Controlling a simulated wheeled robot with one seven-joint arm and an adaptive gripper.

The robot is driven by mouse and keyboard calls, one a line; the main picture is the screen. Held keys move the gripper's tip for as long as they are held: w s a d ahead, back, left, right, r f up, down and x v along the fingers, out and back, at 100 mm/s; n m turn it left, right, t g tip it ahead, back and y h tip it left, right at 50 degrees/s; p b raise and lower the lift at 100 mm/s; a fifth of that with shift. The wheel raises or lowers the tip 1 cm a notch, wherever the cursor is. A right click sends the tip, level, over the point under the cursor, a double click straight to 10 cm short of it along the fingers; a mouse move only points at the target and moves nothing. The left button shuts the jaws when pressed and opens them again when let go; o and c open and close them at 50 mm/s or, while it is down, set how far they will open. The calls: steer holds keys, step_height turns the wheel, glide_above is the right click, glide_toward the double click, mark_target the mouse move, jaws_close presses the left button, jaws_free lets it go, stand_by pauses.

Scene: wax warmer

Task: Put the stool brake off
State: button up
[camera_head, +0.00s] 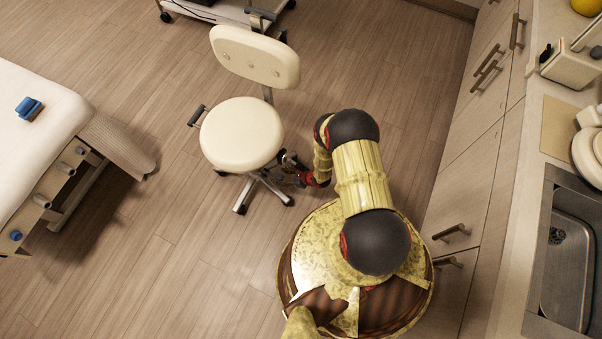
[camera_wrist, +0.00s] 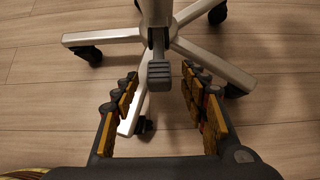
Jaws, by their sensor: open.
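A cream stool (camera_head: 241,134) with a backrest stands on the wood floor in the head view. In the wrist view its silver base (camera_wrist: 215,64) spreads out on black casters. A dark ribbed pedal (camera_wrist: 160,76), which looks like the brake, hangs on a lever at the stool's column. My gripper (camera_wrist: 160,90) is open, with its padded fingers to the left and right of the pedal and none visibly touching it. In the head view my gripper (camera_head: 291,172) is low beside the stool's right side, partly hidden by the arm.
A padded bed (camera_head: 60,98) with a blue item (camera_head: 28,108) stands at the left. Drawers (camera_head: 462,190) and a counter with a sink (camera_head: 568,262) line the right. A wheeled cart (camera_head: 215,12) is at the top. Floor left of the stool is clear.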

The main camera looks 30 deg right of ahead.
steer(key=s+d, duration=0.7)
steer(key=s, duration=0.3)
steer(key=shift+d+r, duration=0.15)
steer(key=shift+r, duration=0.1)
